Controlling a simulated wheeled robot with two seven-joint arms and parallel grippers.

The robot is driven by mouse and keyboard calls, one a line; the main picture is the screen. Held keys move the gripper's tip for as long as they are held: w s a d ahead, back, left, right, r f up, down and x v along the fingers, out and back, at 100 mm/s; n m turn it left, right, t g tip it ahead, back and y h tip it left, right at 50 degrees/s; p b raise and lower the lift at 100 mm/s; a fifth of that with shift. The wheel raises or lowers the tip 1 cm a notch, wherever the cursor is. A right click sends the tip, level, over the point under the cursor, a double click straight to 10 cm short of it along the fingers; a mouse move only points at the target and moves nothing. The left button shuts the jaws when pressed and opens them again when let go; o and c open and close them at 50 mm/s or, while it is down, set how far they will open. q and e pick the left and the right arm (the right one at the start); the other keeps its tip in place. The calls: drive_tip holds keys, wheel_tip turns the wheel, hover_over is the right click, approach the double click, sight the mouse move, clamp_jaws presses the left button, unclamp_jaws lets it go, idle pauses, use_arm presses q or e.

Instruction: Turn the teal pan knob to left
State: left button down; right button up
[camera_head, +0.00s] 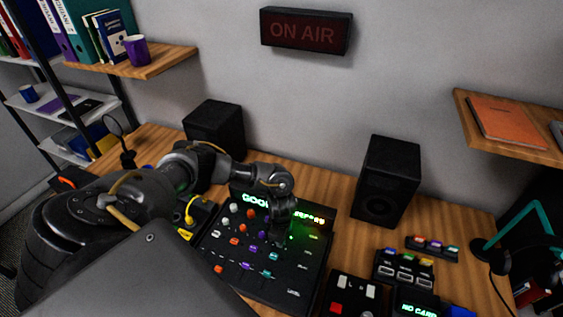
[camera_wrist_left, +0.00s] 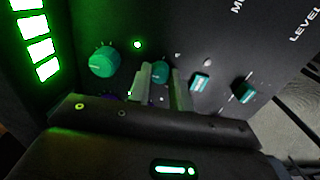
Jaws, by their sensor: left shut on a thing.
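The black mixer (camera_head: 232,272) lies on the desk with rows of coloured knobs. My left gripper (camera_head: 279,236) reaches down onto its right part and hides the knobs under it. In the left wrist view, the two fingers (camera_wrist_left: 160,88) are shut on a small teal knob (camera_wrist_left: 160,72), taken as the pan knob, which shows between them. Its pointer direction is too small to tell. A larger teal knob (camera_wrist_left: 104,61) sits beside the fingers to the left, apart from them. My right gripper is not in view.
Teal caps (camera_wrist_left: 200,82) sit close right of the fingers. Two black speakers (camera_head: 388,180) stand behind the mixer. A button box (camera_head: 404,268) and a red-buttoned box (camera_head: 350,295) lie to its right.

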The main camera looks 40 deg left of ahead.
use_arm(q)
drive_tip(key=shift+f+n, duration=0.1)
drive_tip(key=shift+n, duration=0.7)
drive_tip(key=shift+n+b, duration=0.4)
drive_tip(key=shift+n, duration=0.8)
drive_tip(key=n, duration=0.4)
drive_tip(key=shift+n, duration=0.3)
drive_tip(key=n+p, duration=0.1)
drive_tip(key=n, duration=0.3)
drive_tip(key=shift+n, duration=0.3)
drive_tip(key=n+p, duration=0.1)
drive_tip(key=n, duration=0.3)
drive_tip(key=shift+p, duration=0.3)
drive_tip(key=shift+n, duration=0.4)
